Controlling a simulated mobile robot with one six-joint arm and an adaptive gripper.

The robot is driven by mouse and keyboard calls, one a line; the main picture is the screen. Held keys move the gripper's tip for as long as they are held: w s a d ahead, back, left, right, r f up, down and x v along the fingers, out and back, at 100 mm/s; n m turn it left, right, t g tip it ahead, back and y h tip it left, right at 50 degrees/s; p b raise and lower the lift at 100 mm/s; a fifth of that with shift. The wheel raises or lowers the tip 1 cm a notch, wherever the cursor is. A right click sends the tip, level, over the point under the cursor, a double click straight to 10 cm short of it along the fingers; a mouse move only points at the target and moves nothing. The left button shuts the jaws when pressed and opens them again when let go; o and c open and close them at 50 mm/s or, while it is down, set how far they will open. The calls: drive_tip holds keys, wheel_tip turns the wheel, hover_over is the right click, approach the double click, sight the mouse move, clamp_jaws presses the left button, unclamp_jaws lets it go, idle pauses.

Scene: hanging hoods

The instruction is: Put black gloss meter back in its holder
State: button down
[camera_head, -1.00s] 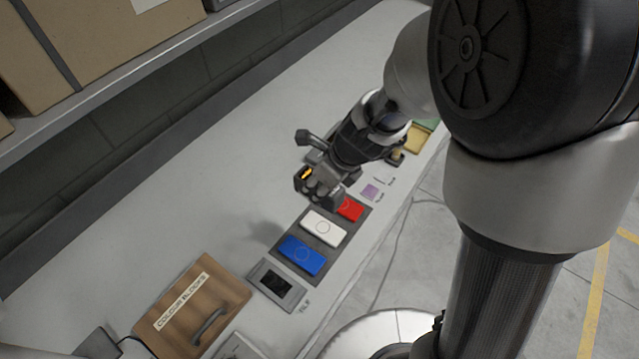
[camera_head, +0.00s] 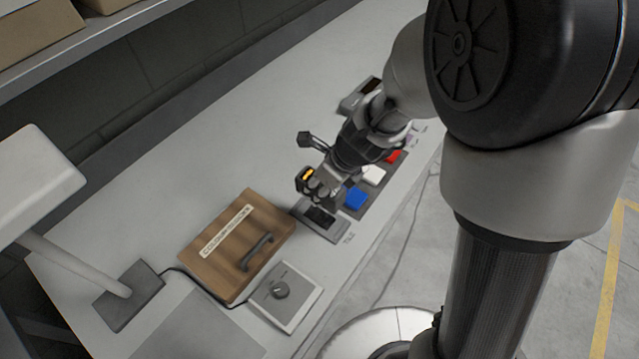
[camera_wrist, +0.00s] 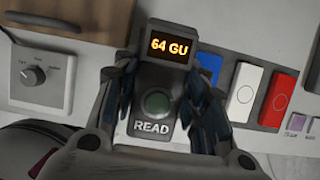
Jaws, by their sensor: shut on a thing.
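The black gloss meter (camera_head: 307,176) is in my gripper. In the wrist view the meter (camera_wrist: 155,100) shows an orange "64 GU" display, a green button and the word READ. My gripper (camera_head: 322,190) is shut on it, with fingers on both sides (camera_wrist: 160,105). It is over the bench by a grey frame with a dark inset (camera_head: 322,218), partly covered in the head view. A grey block with a dark recess (camera_head: 360,94) lies farther back, partly behind my arm; I cannot tell if it is the holder. The meter's underside and any contact below are hidden.
A wooden box with a handle (camera_head: 225,250) and a white knob unit (camera_head: 284,297) are at the left and front. Blue (camera_head: 356,197), white (camera_head: 373,175) and red (camera_head: 394,156) panels line the bench edge. A lamp (camera_head: 125,295) stands left. The bench behind the meter is clear.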

wheel_tip(320, 180, down, 8)
drive_tip(key=b, duration=0.7)
drive_tip(key=shift+f+b, duration=0.3)
drive_tip(key=shift+f, duration=0.05)
drive_tip(key=shift+f, duration=0.55)
drive_tip(key=c, duration=0.9)
unclamp_jaws()
drive_tip(key=shift+s, duration=0.1)
